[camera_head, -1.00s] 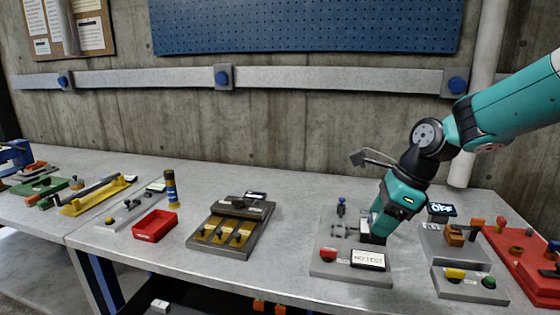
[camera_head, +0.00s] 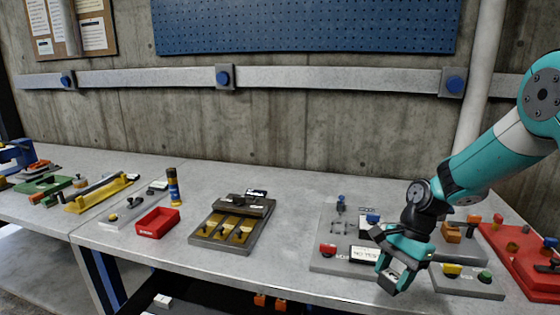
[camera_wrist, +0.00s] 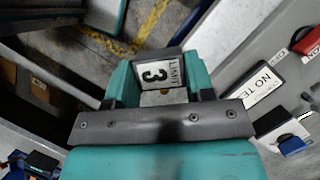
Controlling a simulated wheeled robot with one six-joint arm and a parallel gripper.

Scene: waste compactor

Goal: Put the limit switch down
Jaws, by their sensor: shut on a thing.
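The limit switch (camera_wrist: 162,72) shows in the wrist view as a small block with a white label reading "LIMIT 3". It sits between the two teal fingers of my gripper (camera_wrist: 160,82), which is shut on it. In the head view my gripper (camera_head: 392,280) points down at the bench's front edge, in front of the grey test fixture (camera_head: 322,262). The switch is mostly hidden by the fingers there. The fixture's display (camera_head: 366,254) reads "NO TEST", also visible in the wrist view (camera_wrist: 262,84).
A red tray (camera_head: 157,222) and a dark fixture with brass-coloured slots (camera_head: 232,230) stand to the left. Bare bench (camera_head: 290,215) lies between the fixtures. Striped floor shows below.

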